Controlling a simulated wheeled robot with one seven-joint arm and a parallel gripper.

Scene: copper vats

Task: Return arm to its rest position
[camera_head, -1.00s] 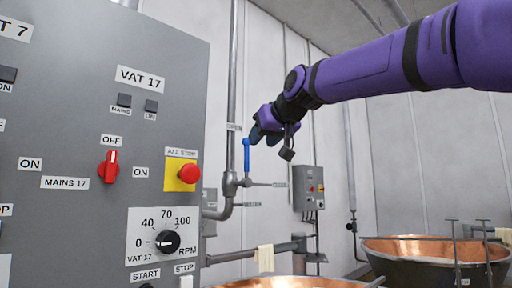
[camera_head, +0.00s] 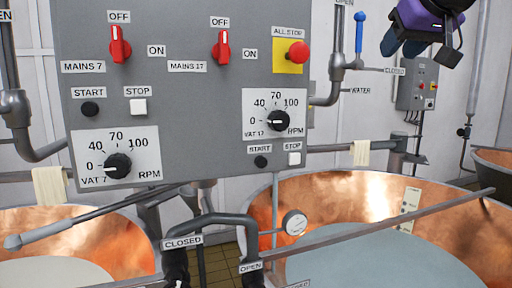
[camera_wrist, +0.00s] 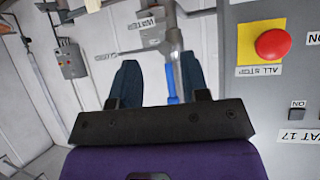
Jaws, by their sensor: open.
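My gripper (camera_head: 409,48) shows at the top right of the head view, with its dark fingers pointing down and left. In the wrist view my gripper (camera_wrist: 158,85) has its two blue-grey fingers spread apart, with nothing held between them. The blue-handled water valve (camera_head: 359,33) stands just left of my gripper in the head view. In the wrist view the blue handle (camera_wrist: 171,85) appears between the fingers in the picture, beyond them; I cannot tell how far. Most of my arm is out of the head view.
The grey control panel (camera_head: 210,75) fills the upper left, with red switches, RPM dials and an all-stop button (camera_head: 297,53). Copper vats (camera_head: 340,195) stand below, crossed by a grey bar (camera_head: 400,222). A small wall box (camera_head: 417,88) hangs behind my gripper.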

